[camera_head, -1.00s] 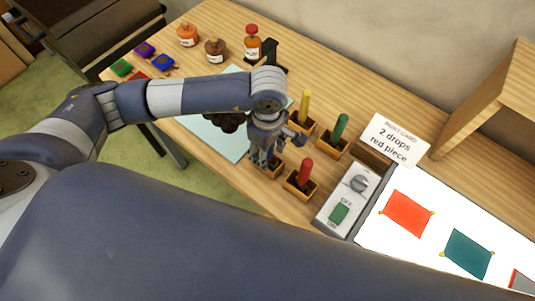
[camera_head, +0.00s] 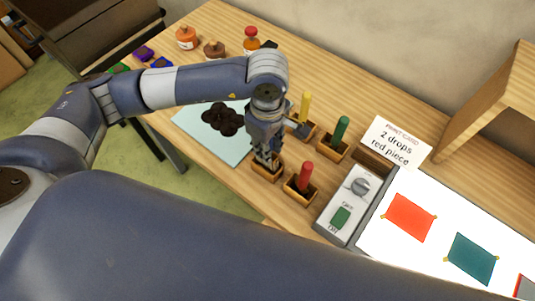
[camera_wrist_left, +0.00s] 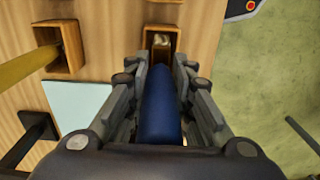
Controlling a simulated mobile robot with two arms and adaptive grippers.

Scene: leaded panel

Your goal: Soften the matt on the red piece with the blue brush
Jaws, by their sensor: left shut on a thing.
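The red piece (camera_head: 409,218) lies on the lit white panel at the right in the head view. My left gripper (camera_head: 264,158) is over a small wooden holder (camera_head: 266,174) at the table's front edge. In the left wrist view, the gripper (camera_wrist_left: 160,88) is shut on the blue brush (camera_wrist_left: 161,110), whose thick blue handle runs between the fingers. The holder (camera_wrist_left: 178,42) shows just past the handle, with something pale inside it. I cannot tell whether the brush tip is still inside the holder. My right gripper is out of view.
Red (camera_head: 305,176), green (camera_head: 340,129) and yellow (camera_head: 305,103) brushes stand in holders nearby. A switch box (camera_head: 347,206) sits beside the lit panel (camera_head: 380,241). A teal piece (camera_head: 470,256) lies right of the red one. Dark brown blobs (camera_head: 222,119) lie on a pale sheet (camera_head: 205,143).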

